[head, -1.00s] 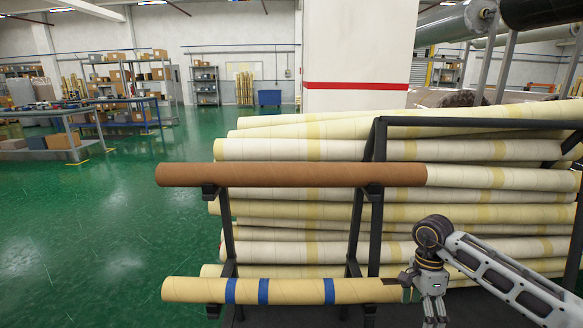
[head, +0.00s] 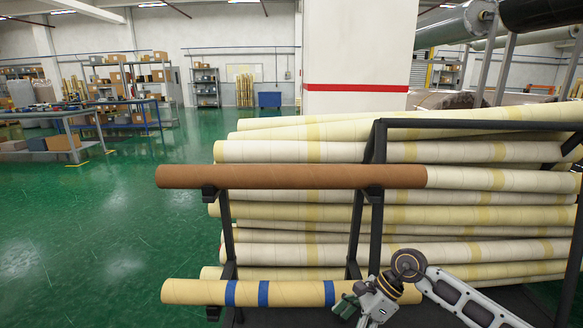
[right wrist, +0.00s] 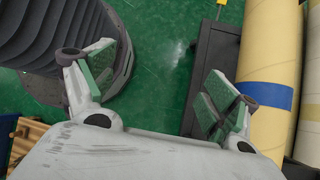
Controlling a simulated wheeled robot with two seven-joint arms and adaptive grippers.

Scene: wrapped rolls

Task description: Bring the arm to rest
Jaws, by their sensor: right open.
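My right arm comes in from the right in the head view. Its gripper (head: 350,308) is low, in front of the right part of a yellow roll with blue bands (head: 200,291), and hides part of it. In the right wrist view the gripper (right wrist: 152,88) has its green-padded fingers spread with nothing between them, over green floor. The yellow roll (right wrist: 268,65) lies to the right of the fingers there. A brown roll (head: 290,176) lies on the upper supports of the rack. My left gripper is in neither view.
The dark rack (head: 378,150) stands close to my right arm, with several pale wrapped rolls (head: 480,178) stacked behind. A dark rack part (right wrist: 212,60) also shows in the right wrist view. Open green floor (head: 110,225) lies at the left; shelves stand far back.

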